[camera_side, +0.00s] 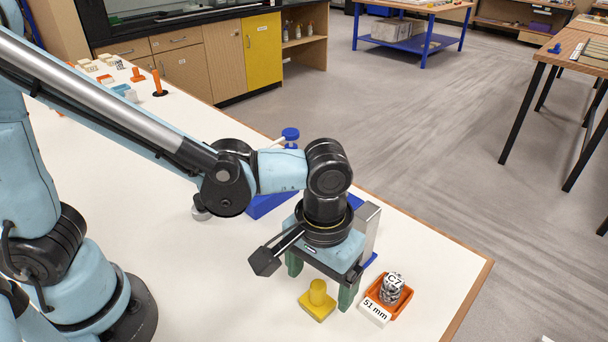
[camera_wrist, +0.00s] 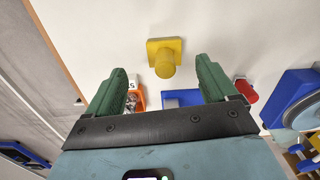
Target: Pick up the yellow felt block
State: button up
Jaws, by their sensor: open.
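The yellow felt block (camera_side: 317,304) stands on the white table near its front right; it has a flat square base with a round knob on top. In the wrist view the yellow block (camera_wrist: 165,52) is beyond and between my fingertips, and nothing holds it. My gripper (camera_side: 320,282) points down close to the block, with its green fingers spread apart. In the wrist view the gap of my gripper (camera_wrist: 160,70) is empty. The side view does not clearly show the height of the fingertips over the table.
An orange tray (camera_side: 404,307) with a container marked C7 (camera_side: 392,288) and a "51 mm" label (camera_side: 375,312) is just right of my gripper. Blue items (camera_side: 268,205) stand behind it. A red piece (camera_wrist: 246,91) shows in the wrist view. White table is clear left of the block.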

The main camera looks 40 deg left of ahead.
aim_at(319, 284)
jog(key=shift+w+a+f, duration=0.15)
jog(key=shift+f, duration=0.95)
jog(key=shift+w+a+f, duration=0.1)
jog(key=shift+a+f, duration=0.05)
jog(key=shift+f, duration=1.6)
jog(key=c, duration=1.3)
jog(key=shift+r, duration=0.8)
notch_tip(319, 284, up, 3)
jog(key=shift+f, duration=0.1)
jog(key=s+d+r, duration=0.4)
jog(key=s+r, duration=0.2)
jog(key=s, duration=0.5)
jog(key=shift+d+r, duration=0.15)
jog(key=shift+r, duration=0.2)
